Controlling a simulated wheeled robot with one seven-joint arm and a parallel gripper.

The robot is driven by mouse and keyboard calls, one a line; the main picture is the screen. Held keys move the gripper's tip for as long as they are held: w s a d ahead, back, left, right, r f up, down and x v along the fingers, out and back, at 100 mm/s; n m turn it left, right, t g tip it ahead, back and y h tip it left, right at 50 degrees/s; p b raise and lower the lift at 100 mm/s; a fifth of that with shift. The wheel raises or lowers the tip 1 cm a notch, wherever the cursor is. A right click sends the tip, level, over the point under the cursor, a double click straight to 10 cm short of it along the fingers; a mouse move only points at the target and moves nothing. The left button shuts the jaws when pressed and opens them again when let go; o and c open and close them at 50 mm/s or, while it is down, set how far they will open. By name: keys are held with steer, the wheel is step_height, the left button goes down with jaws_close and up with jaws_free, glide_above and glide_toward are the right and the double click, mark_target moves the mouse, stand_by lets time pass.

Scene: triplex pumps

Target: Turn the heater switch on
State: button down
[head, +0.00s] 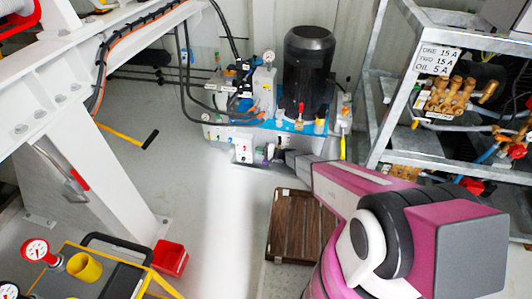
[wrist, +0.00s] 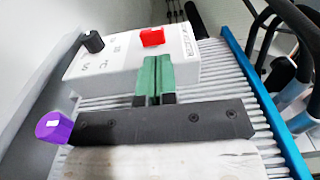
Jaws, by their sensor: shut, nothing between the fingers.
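A white control box (wrist: 125,65) fills the upper middle of the wrist view. It carries a red switch (wrist: 152,36) and a black knob (wrist: 93,41) with small markings beside it. I take the red one as the heater switch; its on or off position is not readable. My gripper (wrist: 153,78) has its green fingers shut together with nothing between them. The fingertips appear just in front of the box, below the red switch in the picture; contact cannot be told. In the head view my gripper (head: 281,157) reaches the lower front of the pump unit (head: 233,131).
A purple knob (wrist: 54,128) is left of my gripper. A ribbed surface lies under the box, with a blue edge (wrist: 262,95) and hoses to the right. A black motor (head: 308,62) stands on the unit. A metal rack (head: 375,90) is at right; open floor (head: 185,125) at left.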

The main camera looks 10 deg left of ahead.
mark_target(244, 147)
steer(key=shift+w+a, duration=0.15)
steer(key=shift+a, duration=1.3)
steer(key=shift+w+a, duration=0.1)
steer(key=shift+a, duration=1.3)
steer(key=shift+a+r+h, duration=0.15)
steer(key=shift+r+h, duration=0.2)
steer(key=shift+h, duration=0.65)
steer(key=shift+a+r+h, duration=0.1)
steer(key=shift+r+h, duration=0.05)
steer(key=shift+h, duration=0.35)
steer(key=h, duration=0.3)
steer(key=shift+a+r, duration=0.3)
steer(key=shift+a, duration=0.1)
steer(key=shift+r, duration=0.15)
